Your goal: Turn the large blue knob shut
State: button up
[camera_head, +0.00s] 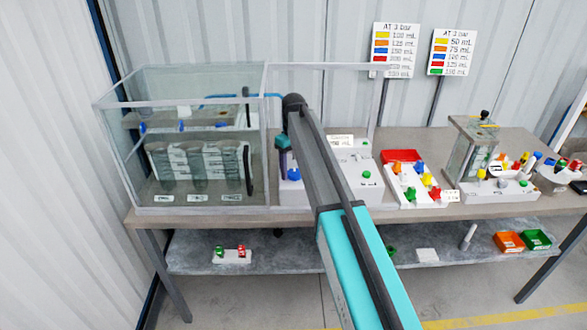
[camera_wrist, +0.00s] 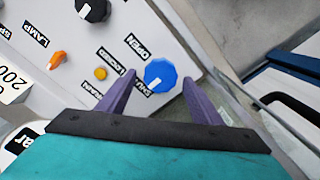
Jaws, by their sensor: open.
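The large blue knob (camera_wrist: 160,74) sits on a white panel in the wrist view, with a white mark on its lower-left side. The label OPEN (camera_wrist: 137,46) is above left of it, and a partly covered label lies below left. My gripper (camera_wrist: 159,80) is open, its two purple fingers pointing at the knob, one tip on each side in the picture. I cannot tell whether they touch it. In the head view the knob (camera_head: 293,174) shows on the white box front, just below my gripper (camera_head: 283,166).
An orange knob (camera_wrist: 58,60), a black knob (camera_wrist: 93,9) and a yellow button (camera_wrist: 100,73) share the panel. A glass tank (camera_head: 190,92) stands left of my gripper in the head view. A red tray (camera_head: 402,156) stands to the right.

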aim_at(294, 172)
notch_tip(294, 172, up, 14)
jog(key=b, duration=0.3)
jog(key=shift+f+b, duration=0.15)
jog(key=shift+b, duration=0.2)
jog(key=shift+f, duration=0.1)
dwell(0.5)
